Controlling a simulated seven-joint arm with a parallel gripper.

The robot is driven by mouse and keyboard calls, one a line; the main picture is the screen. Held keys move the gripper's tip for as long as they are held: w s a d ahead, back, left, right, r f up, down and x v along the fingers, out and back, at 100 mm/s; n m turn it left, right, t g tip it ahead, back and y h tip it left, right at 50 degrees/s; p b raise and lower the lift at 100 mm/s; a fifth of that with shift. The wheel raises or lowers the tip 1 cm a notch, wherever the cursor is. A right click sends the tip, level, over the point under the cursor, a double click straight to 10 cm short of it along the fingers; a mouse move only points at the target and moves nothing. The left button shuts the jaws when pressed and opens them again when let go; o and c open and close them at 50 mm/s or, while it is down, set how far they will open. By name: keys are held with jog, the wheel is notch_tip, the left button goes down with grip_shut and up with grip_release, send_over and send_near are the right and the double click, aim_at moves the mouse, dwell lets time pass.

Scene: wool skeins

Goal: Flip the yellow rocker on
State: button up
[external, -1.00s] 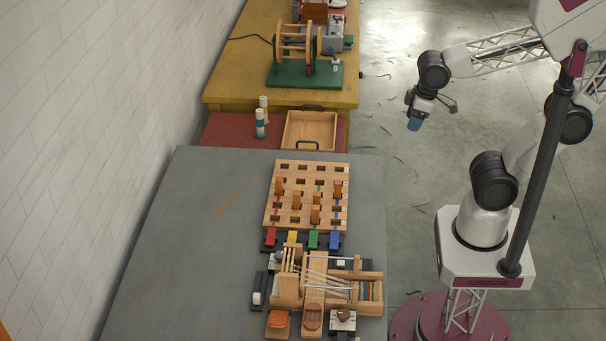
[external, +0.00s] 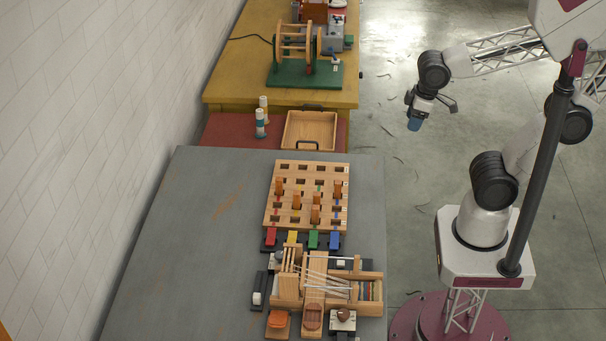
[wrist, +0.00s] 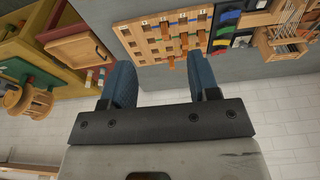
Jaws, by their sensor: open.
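The yellow rocker (external: 292,237) is in the external view, in a row below the wooden slotted board, between a red rocker (external: 270,237) and a green rocker (external: 313,239). A blue rocker (external: 335,240) is at the row's right end. The yellow one is small and partly hidden by the wooden frame in front, so I cannot tell its tilt. My gripper (external: 414,124) hangs over the floor, right of the tables and well away from the row. In the wrist view, its blue fingers (wrist: 162,82) stand apart with nothing between them.
The slotted board (external: 282,218) holds several upright orange pegs. A wooden loom-like frame (external: 290,292) stands just below the rockers. A wooden tray (external: 310,131) sits on the red table behind, beside two small bottles (external: 260,122). The left of the grey table (external: 190,250) is clear.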

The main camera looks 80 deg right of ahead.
jog(key=shift+w, duration=0.15)
jog(key=c, duration=0.7)
jog(key=shift+w+a, duration=0.15)
jog(key=shift+w, duration=0.1)
jog(key=shift+c, duration=1.2)
jog(key=shift+w+a, duration=0.1)
jog(key=shift+w, duration=0.2)
grip_shut()
jog(key=w+a+f+g+y, duration=0.1)
jog(key=w+a+f, duration=0.4)
jog(key=w, duration=0.6)
jog(key=w+a+f+y, duration=0.1)
jog(key=w+a+f, duration=0.4)
jog(key=w, duration=0.6)
jog(key=w+a+f+g+y, duration=0.1)
jog(key=w+a+f, duration=0.5)
jog(key=w, duration=0.5)
jog(key=shift+w+a+g+y, duration=0.3)
jog(key=shift+a+y, duration=0.1)
jog(key=shift+a, duration=0.1)
jog(key=shift+f, duration=0.1)
